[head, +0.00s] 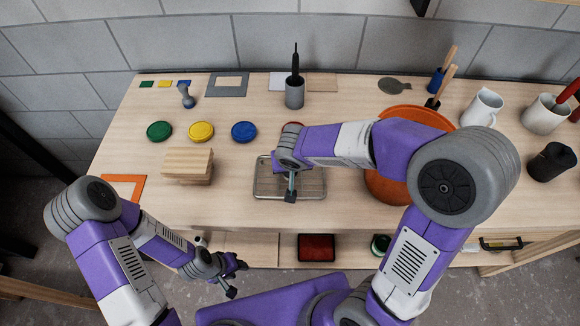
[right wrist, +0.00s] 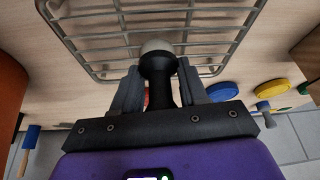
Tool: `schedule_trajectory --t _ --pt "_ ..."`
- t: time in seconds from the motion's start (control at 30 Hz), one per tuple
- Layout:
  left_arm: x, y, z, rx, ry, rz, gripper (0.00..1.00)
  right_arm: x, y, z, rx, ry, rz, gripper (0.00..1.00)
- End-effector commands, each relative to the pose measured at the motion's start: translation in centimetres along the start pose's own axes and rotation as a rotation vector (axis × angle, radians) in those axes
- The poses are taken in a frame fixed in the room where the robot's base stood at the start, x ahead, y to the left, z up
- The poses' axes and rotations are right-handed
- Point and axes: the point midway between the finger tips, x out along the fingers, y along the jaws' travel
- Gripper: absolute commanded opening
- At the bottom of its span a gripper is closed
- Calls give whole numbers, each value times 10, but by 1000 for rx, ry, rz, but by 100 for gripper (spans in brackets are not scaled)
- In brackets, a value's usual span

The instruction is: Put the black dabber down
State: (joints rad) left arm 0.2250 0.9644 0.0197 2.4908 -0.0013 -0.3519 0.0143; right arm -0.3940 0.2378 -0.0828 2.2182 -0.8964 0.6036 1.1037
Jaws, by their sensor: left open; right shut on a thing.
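The black dabber (right wrist: 158,65) is between the two fingers of my right gripper (right wrist: 158,88) in the right wrist view, with its pale round tip pointing away from the palm. My right gripper (head: 291,190) is shut on it, above the wire rack (head: 262,186). The rack's bars (right wrist: 100,40) lie just beyond the dabber's tip; I cannot tell whether they touch. In the head view my gripper mostly hides the dabber. My left gripper (head: 236,278) is open and empty, low in front of the table's front edge.
A stack of wooden blocks (head: 187,165) stands left of the rack, and an orange bowl (head: 385,187) right of it, partly behind my right arm. Green (head: 159,131), yellow (head: 201,131) and blue (head: 244,132) discs lie behind. A grey cup (head: 294,94) stands further back.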

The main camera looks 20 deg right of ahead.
Motion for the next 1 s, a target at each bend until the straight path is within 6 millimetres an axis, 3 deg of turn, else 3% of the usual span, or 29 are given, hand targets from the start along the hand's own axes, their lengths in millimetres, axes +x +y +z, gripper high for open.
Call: schedule_trajectory --t 0.37,0.4,0.53,0.87,1.0 --pt "5 -2 0 0 0 0 43 3 0 1 -1 2 -1 12" --pt "4 -1 0 0 0 0 43 2 0 1 -1 1 0 47" --pt "3 -1 0 0 0 0 43 2 0 0 -1 1 0 67" --pt "2 0 0 0 0 0 43 0 0 0 -1 1 0 68" --pt "-4 2 0 0 0 0 43 -12 0 -2 -1 5 -2 68"
